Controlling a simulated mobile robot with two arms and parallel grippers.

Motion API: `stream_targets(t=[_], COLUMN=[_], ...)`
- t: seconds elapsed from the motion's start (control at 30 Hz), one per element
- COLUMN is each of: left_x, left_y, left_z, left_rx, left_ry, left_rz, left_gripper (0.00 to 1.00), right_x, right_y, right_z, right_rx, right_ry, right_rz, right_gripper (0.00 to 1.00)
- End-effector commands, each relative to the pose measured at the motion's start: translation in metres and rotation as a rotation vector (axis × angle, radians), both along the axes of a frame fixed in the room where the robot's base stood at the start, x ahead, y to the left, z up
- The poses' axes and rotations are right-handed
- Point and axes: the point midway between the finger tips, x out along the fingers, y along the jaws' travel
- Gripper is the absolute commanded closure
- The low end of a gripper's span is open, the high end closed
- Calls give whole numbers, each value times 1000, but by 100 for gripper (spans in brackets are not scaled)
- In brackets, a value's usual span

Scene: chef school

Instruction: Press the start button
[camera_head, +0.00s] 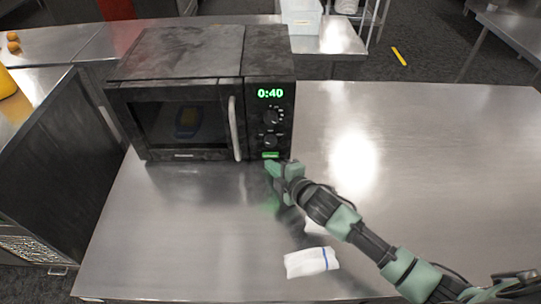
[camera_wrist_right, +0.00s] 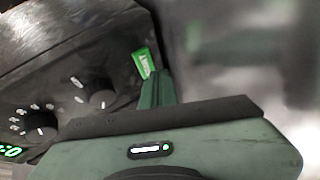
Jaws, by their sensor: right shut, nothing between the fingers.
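A black microwave (camera_head: 190,55) stands on the steel counter with its door shut and its display (camera_head: 270,93) reading 0:40. A blue and yellow item (camera_head: 187,122) shows dimly through the door window. The green start button (camera_head: 270,155) is at the bottom of the control panel; it also shows in the right wrist view (camera_wrist_right: 143,62). My right gripper (camera_head: 270,167) is shut and empty, its fingertips right at the button. In the right wrist view the fingertips (camera_wrist_right: 158,80) overlap the button's lower edge; I cannot tell whether they touch it. My left gripper is not in view.
Two knobs sit above the button, the upper one (camera_head: 271,116) and the lower one (camera_head: 270,141). A white cloth with a blue stripe (camera_head: 312,262) lies on the counter (camera_head: 440,150) near the front. The counter right of the microwave is clear. A dark panel (camera_head: 60,165) stands at the left.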

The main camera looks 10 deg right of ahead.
Motion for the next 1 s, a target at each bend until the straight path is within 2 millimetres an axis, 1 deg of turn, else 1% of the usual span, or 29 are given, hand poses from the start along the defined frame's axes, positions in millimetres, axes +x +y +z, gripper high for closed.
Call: stream_targets(t=[0.27, 1.0], left_x=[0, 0], left_y=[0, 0], left_z=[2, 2], left_rx=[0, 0], left_ry=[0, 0], left_rz=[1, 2], left_gripper=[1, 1], right_x=[8, 12], right_y=[-2, -3], right_z=[1, 0], right_rx=[-1, 0], right_ry=[-1, 1], right_rz=[0, 0], right_gripper=[100, 100])
